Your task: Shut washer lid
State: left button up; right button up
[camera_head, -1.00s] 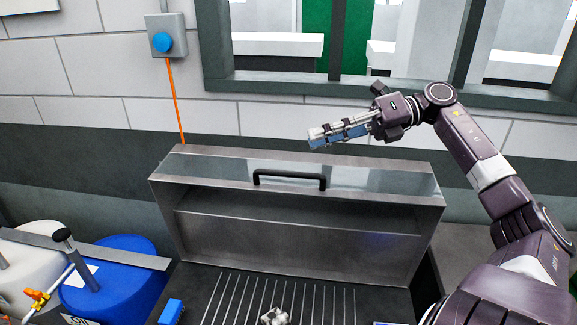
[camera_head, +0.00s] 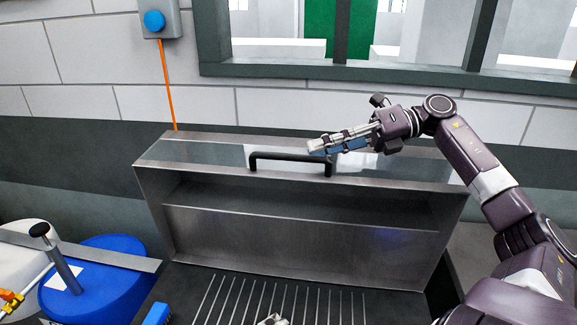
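The washer lid (camera_head: 300,230) is a grey metal box-like cover with a glassy top panel, and it stands raised and open at the back of the washer. Its black bar handle (camera_head: 290,157) is on the upper front edge. My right gripper (camera_head: 318,147) is above the lid's top, by the right end of the handle in the picture, pointing left. It looks to hold nothing; whether it touches the lid and how its fingers stand cannot be told. Below the lid is the washer's slatted rack (camera_head: 275,302) with a small metal part (camera_head: 272,320) on it.
A blue drum (camera_head: 95,285) and a white drum (camera_head: 22,262) stand at the left. A blue block (camera_head: 157,314) is at the washer's front left. A window ledge (camera_head: 380,75) and a blue-button box (camera_head: 156,20) are on the wall behind.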

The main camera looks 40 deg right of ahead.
aim_at(288, 157)
jog(key=b+x, duration=0.2)
jog(key=x, duration=0.4)
jog(key=shift+a, duration=0.25)
jog(key=shift+w+a+f, duration=0.1)
jog(key=shift+w+a, duration=0.2)
jog(key=shift+w, duration=0.05)
grip_shut()
